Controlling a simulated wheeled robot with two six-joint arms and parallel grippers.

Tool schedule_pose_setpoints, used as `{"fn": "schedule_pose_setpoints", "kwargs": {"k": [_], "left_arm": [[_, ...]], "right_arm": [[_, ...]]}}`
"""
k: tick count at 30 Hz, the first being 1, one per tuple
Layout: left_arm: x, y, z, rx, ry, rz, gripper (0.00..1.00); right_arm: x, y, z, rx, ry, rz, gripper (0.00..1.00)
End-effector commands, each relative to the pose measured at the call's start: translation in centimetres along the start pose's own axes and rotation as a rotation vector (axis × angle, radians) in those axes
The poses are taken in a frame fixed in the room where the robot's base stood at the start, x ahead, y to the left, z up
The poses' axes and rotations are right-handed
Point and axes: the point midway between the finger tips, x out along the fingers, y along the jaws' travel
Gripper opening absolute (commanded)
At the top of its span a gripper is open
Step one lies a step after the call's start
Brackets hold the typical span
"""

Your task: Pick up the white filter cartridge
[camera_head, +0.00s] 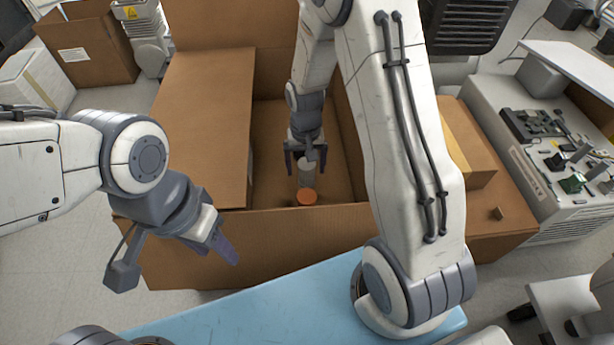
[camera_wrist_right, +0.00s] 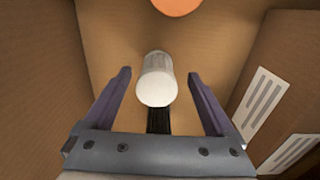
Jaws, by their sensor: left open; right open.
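The white filter cartridge (camera_wrist_right: 157,80) stands between the two open fingers of my right gripper (camera_wrist_right: 160,95) in the right wrist view, with a gap on each side. In the head view the cartridge (camera_head: 306,173) shows as a pale grey-white cylinder below the right gripper (camera_head: 306,160), inside the open cardboard box (camera_head: 210,222). The right gripper points down into the box and is empty. My left gripper (camera_head: 222,245) is open and empty, in front of the box's near wall at the left.
An orange round thing (camera_head: 306,197) lies in the box close to the cartridge; it also shows in the right wrist view (camera_wrist_right: 176,4). The box walls surround the right gripper. A blue surface (camera_head: 270,292) lies in front of the box. A bench with electronic parts (camera_head: 560,140) stands at right.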

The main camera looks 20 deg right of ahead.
Motion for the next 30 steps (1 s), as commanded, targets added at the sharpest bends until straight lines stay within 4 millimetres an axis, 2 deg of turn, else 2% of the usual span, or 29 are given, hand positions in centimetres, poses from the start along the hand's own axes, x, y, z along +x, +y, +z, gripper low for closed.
{"fn": "schedule_pose_setpoints", "kwargs": {"k": [11, 19, 20, 21, 26, 27, 30], "left_arm": [[4.0, -0.3, 0.2, 0.000, 0.000, 0.000, 0.50], [3.9, -0.3, 0.2, 0.000, 0.000, 0.000, 0.50], [3.9, -0.3, 0.2, 0.000, 0.000, 0.000, 0.50], [3.9, -0.3, 0.2, 0.000, 0.000, 0.000, 0.50], [3.9, -0.3, 0.2, 0.000, 0.000, 0.000, 0.50], [3.9, -0.3, 0.2, 0.000, 0.000, 0.000, 0.50], [3.9, -0.3, 0.2, 0.000, 0.000, 0.000, 0.50]], "right_arm": [[4.8, 0.3, -0.6, 0.000, -0.001, 0.000, 0.91], [4.9, 0.3, -0.6, 0.000, 0.000, 0.000, 0.91], [4.9, 0.3, -0.6, 0.000, 0.000, 0.000, 0.83], [4.9, 0.3, -0.6, 0.000, 0.000, 0.000, 0.68], [4.9, 0.3, -0.6, 0.000, 0.000, 0.000, 0.06], [4.8, 0.3, -0.6, 0.000, 0.000, 0.000, 0.00], [4.8, 0.3, -0.6, -0.001, 0.000, 0.000, 0.00]]}}
